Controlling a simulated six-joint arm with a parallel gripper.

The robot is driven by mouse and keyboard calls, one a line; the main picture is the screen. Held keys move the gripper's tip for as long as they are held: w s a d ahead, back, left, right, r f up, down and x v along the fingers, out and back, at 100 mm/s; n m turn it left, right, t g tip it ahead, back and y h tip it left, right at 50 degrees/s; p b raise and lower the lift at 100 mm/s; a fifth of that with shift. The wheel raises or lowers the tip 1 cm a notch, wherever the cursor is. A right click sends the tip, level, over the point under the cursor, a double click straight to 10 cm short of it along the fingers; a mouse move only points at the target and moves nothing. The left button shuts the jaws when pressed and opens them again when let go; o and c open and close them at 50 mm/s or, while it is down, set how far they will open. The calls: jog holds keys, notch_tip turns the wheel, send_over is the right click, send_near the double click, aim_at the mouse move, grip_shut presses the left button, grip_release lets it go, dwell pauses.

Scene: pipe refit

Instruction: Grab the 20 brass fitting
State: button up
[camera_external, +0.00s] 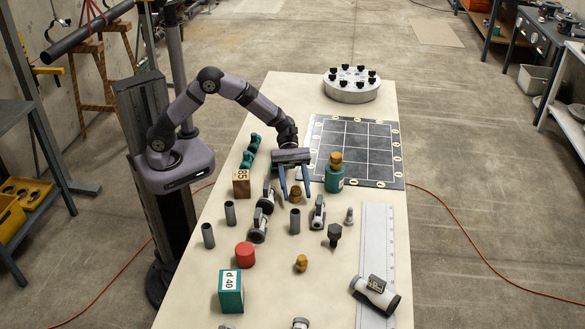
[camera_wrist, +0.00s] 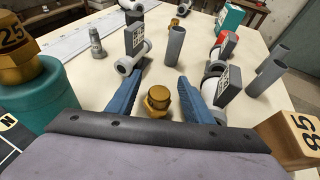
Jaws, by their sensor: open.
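My gripper (camera_external: 295,193) (camera_wrist: 160,78) points down over the table with its blue fingers apart. A small brass fitting (camera_wrist: 158,100) lies between the fingers in the wrist view, with no finger clearly closed on it; it also shows between them in the external view (camera_external: 295,191). I cannot read a number on it. Another brass fitting (camera_external: 301,263) lies farther toward the front of the table and shows far off in the wrist view (camera_wrist: 173,24). A brass piece marked 25 (camera_wrist: 18,45) sits on a teal fitting (camera_wrist: 38,98), left of my gripper in the wrist view.
A wooden block marked 85 (camera_external: 241,184) stands left of my gripper in the external view. A dark grid board (camera_external: 362,142) lies behind.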

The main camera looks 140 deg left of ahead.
aim_at(297, 193)
jog(key=shift+f+x, duration=0.15)
jog(key=shift+x, duration=0.7)
jog(key=shift+f+x, duration=0.15)
jog(key=shift+x, duration=0.65)
jog(key=shift+s, duration=0.1)
grip_shut()
jog(key=shift+a+r, duration=0.1)
notch_tip(297, 193, up, 10)
jog(key=shift+p, duration=0.3)
